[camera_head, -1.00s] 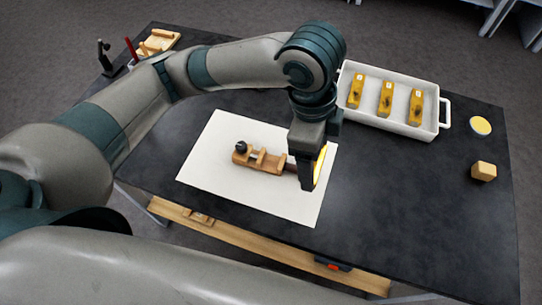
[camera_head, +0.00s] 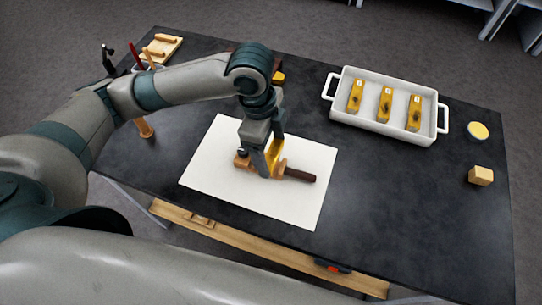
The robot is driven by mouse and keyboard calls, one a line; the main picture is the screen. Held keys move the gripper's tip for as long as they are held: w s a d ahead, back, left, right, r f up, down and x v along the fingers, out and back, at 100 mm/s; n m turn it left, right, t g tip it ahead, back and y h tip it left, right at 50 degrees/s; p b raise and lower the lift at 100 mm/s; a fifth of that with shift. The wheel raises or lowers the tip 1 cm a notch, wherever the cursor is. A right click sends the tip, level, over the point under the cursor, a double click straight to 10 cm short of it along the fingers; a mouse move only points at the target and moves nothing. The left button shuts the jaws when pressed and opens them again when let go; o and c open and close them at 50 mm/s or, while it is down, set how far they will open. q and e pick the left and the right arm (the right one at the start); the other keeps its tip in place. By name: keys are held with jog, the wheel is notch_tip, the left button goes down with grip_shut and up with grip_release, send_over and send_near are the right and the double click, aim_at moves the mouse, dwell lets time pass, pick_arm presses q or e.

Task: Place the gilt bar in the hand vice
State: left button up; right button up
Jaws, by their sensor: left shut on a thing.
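The hand vice (camera_head: 242,162) is wooden and lies on a white sheet (camera_head: 312,205), with its dark handle (camera_head: 300,175) pointing right. My left gripper (camera_head: 267,170) is over the middle of the vice, pointing down and shut on the gilt bar (camera_head: 274,152). The bar shows as a yellow strip along the fingers. The fingers and bar hide the middle of the vice, so I cannot tell whether the bar sits between the jaws or just above them. My right gripper is not in view.
A white tray (camera_head: 345,117) with three labelled gold-coloured bars stands at the back right. A round yellow-topped dish (camera_head: 478,131) and a wooden block (camera_head: 481,175) are at the far right. A wooden rack (camera_head: 166,46) is at the back left. The front right tabletop is clear.

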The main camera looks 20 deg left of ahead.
aim_at(269, 153)
pick_arm(q)
jog(key=shift+f, duration=0.15)
jog(key=shift+f, duration=0.35)
jog(key=shift+f+p, duration=0.45)
jog(key=shift+f, duration=1.05)
jog(key=shift+f, duration=0.1)
jog(key=o, duration=1)
jog(key=shift+a+r, duration=0.1)
jog(key=shift+r, duration=0.5)
jog(key=r, duration=0.3)
jog(key=a+r+b, duration=0.1)
jog(key=r, duration=0.7)
jog(key=shift+a+b, duration=0.3)
jog(key=shift+b, duration=0.05)
